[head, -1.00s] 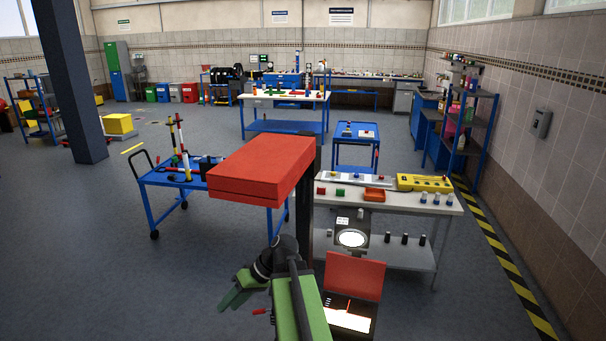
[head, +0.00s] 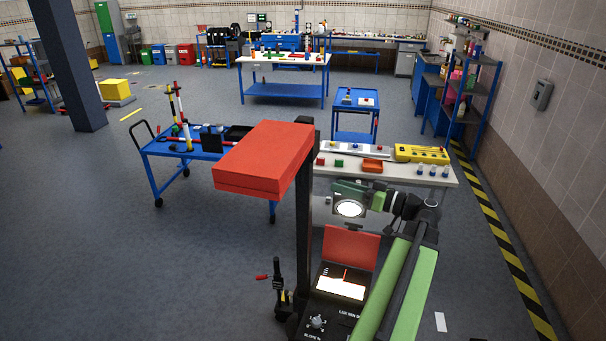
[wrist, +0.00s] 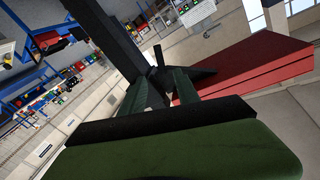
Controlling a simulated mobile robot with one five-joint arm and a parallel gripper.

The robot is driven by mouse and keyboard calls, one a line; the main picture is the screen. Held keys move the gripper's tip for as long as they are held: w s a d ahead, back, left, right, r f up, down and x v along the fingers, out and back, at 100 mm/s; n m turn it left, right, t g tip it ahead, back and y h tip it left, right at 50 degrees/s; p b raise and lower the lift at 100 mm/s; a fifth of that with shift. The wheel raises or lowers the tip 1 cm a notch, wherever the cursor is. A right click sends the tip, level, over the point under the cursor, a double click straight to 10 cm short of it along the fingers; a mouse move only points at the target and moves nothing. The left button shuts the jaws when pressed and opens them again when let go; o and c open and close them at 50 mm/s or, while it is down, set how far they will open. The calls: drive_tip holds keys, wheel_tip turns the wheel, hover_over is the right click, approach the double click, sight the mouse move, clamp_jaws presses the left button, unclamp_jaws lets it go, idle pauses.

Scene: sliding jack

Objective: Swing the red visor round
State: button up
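A large red slab-shaped block (head: 262,160) sits at the top of a black upright post (head: 304,200). A smaller red panel (head: 350,247) stands tilted behind a lit screen on a black console. I cannot tell for certain which is the visor. My gripper (head: 345,195) is right of the post and below the block's height, reaching left from my green arm. The red block (wrist: 255,72) fills the right there, and the post (wrist: 108,38) runs past the fingers. No contact is clear.
The console (head: 322,315) has a knob and a lit screen (head: 341,284). A small stand with a red handle (head: 263,277) is left of it. A white bench (head: 395,165) and a blue cart (head: 185,149) stand beyond. The floor at left is open.

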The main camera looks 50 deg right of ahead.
sight(302, 175)
drive_tip(key=x, duration=1.4)
drive_tip(key=shift+s, duration=0.1)
clamp_jaws()
idle(0.6)
